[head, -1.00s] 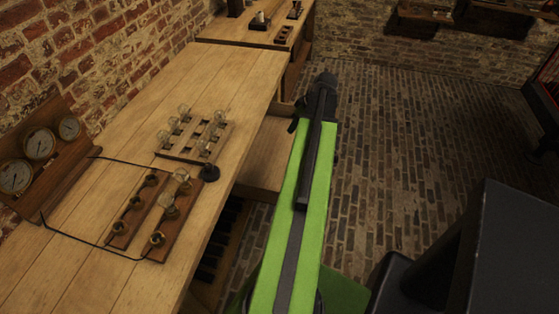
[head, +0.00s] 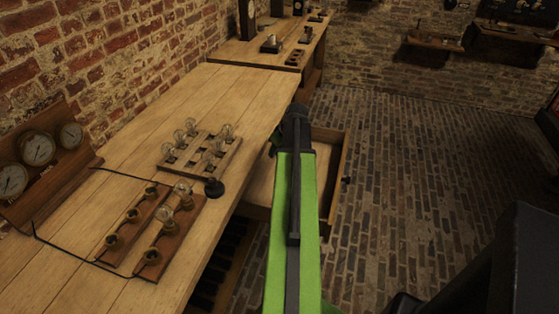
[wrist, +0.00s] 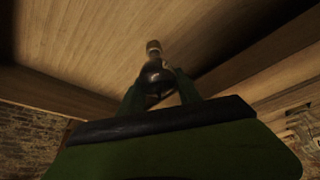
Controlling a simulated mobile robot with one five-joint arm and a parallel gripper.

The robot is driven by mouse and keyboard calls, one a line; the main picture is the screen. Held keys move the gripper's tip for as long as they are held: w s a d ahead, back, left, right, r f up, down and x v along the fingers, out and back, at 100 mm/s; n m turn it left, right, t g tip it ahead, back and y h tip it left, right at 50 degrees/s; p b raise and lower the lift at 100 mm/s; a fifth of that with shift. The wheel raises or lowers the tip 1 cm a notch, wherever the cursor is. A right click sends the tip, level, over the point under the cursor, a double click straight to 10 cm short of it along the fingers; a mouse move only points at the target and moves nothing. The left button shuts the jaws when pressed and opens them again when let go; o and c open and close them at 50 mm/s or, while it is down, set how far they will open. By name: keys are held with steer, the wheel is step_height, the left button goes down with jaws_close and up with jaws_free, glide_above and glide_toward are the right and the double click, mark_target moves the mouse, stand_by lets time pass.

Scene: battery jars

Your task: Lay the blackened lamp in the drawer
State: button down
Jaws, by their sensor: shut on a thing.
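The blackened lamp (wrist: 156,75) is a dark glass bulb with a brass cap, seen in the wrist view. My gripper (wrist: 157,88) is shut on its glass, with the cap pointing away from my gripper. The open drawer (head: 338,168) juts from the right side of the bench in the head view, and its visible floor is bare. My arm reaches over the drawer and hides part of it. The lamp and fingertips are hidden in the head view. Pale wooden boards lie beyond the lamp in the wrist view; contact with them cannot be told.
Brick floor (head: 410,190) lies open to the right.

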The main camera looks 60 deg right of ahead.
step_height(320, 180, down, 4)
steer(key=b, duration=0.4)
steer(key=shift+f, duration=0.2)
steer(key=shift+r, duration=0.25)
steer(key=shift+f, duration=0.2)
steer(key=c, duration=0.8)
jaws_free()
steer(key=shift+c, duration=0.2)
steer(key=shift+r, duration=0.1)
